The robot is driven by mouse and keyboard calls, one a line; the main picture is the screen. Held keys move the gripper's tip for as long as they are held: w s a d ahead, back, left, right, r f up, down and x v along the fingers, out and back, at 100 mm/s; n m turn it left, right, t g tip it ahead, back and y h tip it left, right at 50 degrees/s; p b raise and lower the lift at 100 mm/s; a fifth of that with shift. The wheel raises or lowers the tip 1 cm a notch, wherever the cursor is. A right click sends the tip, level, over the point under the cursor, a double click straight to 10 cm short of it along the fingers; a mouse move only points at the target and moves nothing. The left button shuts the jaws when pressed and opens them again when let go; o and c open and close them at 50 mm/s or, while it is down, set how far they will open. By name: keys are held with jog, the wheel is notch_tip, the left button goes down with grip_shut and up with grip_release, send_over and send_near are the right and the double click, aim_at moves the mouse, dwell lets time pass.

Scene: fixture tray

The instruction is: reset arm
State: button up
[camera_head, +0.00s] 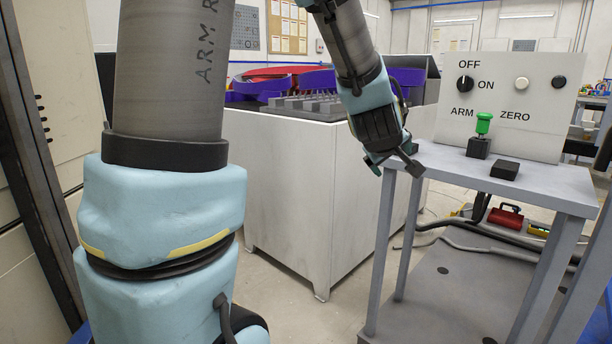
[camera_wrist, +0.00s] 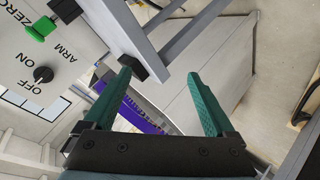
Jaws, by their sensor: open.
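A pale control panel (camera_head: 540,125) stands at the back of a grey table (camera_head: 555,188). Its black knob (camera_head: 465,83) sits between the words OFF and ON. A green-topped handle (camera_head: 483,123) stands upright on a dark base, between the labels ARM and ZERO. It also shows in the wrist view (camera_wrist: 40,28), with the knob (camera_wrist: 43,74) below it. My gripper (camera_head: 396,169) hangs by the table's left edge, apart from the panel and left of the handle. In the wrist view its two green fingers (camera_wrist: 162,76) are wide apart with nothing held between them.
A low black block (camera_head: 505,170) lies on the table in front of the handle. A white cabinet (camera_head: 290,180) with a dark fixture tray (camera_head: 305,105) and purple parts stands left of the table. A red toolbox (camera_head: 505,216) and cables lie below the table.

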jog(key=s+a+f+m+g+y, duration=0.25)
jog(key=s+a+f, duration=0.25)
jog(key=a, duration=0.4)
jog(key=s+a+f+m+g+y, duration=0.1)
jog(key=s+a+f+g, duration=0.25)
jog(key=a, duration=0.45)
jog(key=s+a+f+m+g+y, duration=0.25)
jog(key=s+a+f, duration=0.3)
jog(key=a, duration=0.35)
notch_tip(320, 180, up, 20)
jog(key=h+p, duration=0.1)
jog(key=p, duration=1.8)
jog(key=shift+s+n+p, duration=0.3)
jog(key=shift+p, duration=0.1)
